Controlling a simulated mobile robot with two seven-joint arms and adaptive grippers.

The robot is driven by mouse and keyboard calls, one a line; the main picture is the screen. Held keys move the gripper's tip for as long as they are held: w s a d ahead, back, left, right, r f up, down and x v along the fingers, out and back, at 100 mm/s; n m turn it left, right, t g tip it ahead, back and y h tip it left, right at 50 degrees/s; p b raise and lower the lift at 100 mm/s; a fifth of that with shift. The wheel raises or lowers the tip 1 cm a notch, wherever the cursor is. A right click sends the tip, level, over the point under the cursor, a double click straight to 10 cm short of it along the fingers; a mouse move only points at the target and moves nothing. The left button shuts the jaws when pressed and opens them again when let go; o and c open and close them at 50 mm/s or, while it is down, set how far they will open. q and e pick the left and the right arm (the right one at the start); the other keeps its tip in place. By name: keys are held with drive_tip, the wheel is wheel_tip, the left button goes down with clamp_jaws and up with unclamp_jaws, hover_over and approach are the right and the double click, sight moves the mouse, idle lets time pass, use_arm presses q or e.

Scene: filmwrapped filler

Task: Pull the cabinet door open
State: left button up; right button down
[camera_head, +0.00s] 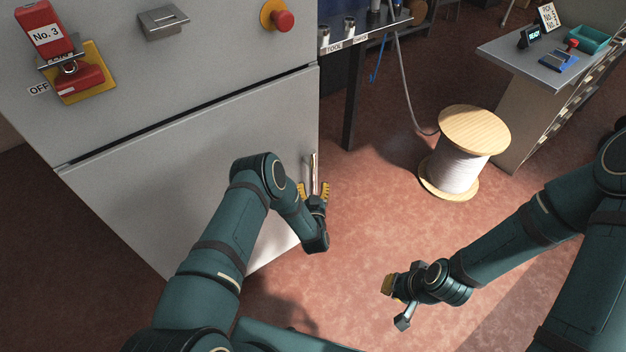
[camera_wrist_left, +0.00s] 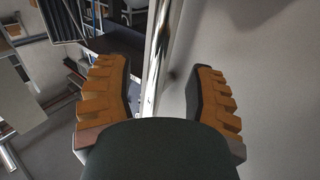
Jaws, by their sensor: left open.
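The cabinet door (camera_head: 150,190) is the grey lower panel of the cabinet and looks shut. Its handle (camera_head: 313,165) is a shiny vertical bar near the right edge. My left gripper (camera_head: 314,189) is at the handle with its fingers apart. In the left wrist view the handle (camera_wrist_left: 158,60) runs between the open fingers of my left gripper (camera_wrist_left: 160,100), with a gap visible on each side. My right gripper (camera_head: 393,301) is low over the floor, away from the cabinet; its fingers are partly hidden.
The cabinet's upper panel carries a red lockout switch (camera_head: 72,80) and a red push button (camera_head: 283,20). A wooden spool (camera_head: 474,130) stands on the floor at right. A side table (camera_head: 550,65) is at the far right. The reddish floor before the door is mostly clear.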

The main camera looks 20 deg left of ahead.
sight(313, 180)
use_arm(q)
drive_tip(key=shift+b+x, duration=0.45)
drive_tip(key=shift+x, duration=1.85)
clamp_jaws()
